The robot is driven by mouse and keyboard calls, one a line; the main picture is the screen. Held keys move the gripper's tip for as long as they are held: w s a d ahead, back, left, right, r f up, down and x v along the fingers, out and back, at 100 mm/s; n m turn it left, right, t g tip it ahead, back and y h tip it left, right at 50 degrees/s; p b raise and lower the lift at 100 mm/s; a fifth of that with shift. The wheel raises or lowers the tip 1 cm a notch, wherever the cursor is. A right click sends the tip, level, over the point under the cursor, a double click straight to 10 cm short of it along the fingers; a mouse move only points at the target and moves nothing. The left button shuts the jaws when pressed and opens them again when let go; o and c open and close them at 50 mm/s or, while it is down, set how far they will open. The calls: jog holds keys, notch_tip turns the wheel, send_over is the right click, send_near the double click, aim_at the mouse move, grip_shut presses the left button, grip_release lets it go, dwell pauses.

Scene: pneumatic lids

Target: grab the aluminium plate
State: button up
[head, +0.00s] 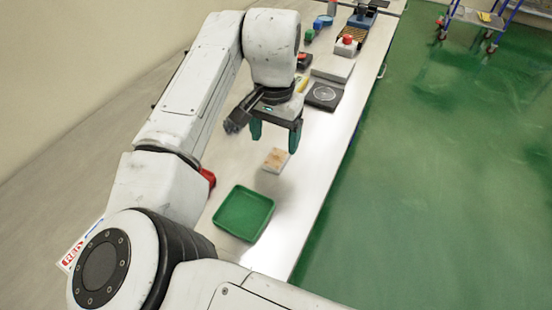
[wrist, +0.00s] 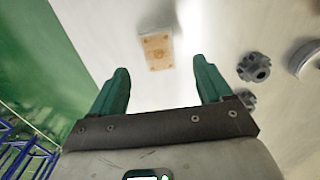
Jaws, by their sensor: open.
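A small rectangular plate (head: 276,160) lies flat on the pale bench, below my gripper in the head view. Its face is tan with pale edges, so its metal cannot be told by colour. In the wrist view the plate (wrist: 157,51) shows marks near its corners and lies beyond the fingertips, between their lines. My gripper (head: 275,137) points down above the bench with its two green fingers apart and nothing between them. The open fingers also show in the wrist view (wrist: 160,70), clear of the plate.
A green tray (head: 243,213) stands nearer on the bench. A black square device (head: 323,96) and a grey box (head: 333,69) stand farther back. In the wrist view a dark gear-like part (wrist: 253,67) lies right of the plate. Bare bench surrounds the plate.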

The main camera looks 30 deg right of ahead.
aim_at(276, 158)
jog(key=shift+d+f+p, duration=0.15)
jog(key=shift+f+p, duration=0.15)
jog(key=shift+f, duration=2.7)
jog(key=shift+c, duration=0.3)
jog(key=c, duration=1.1)
jog(key=shift+r, duration=0.15)
jog(key=shift+c, duration=0.2)
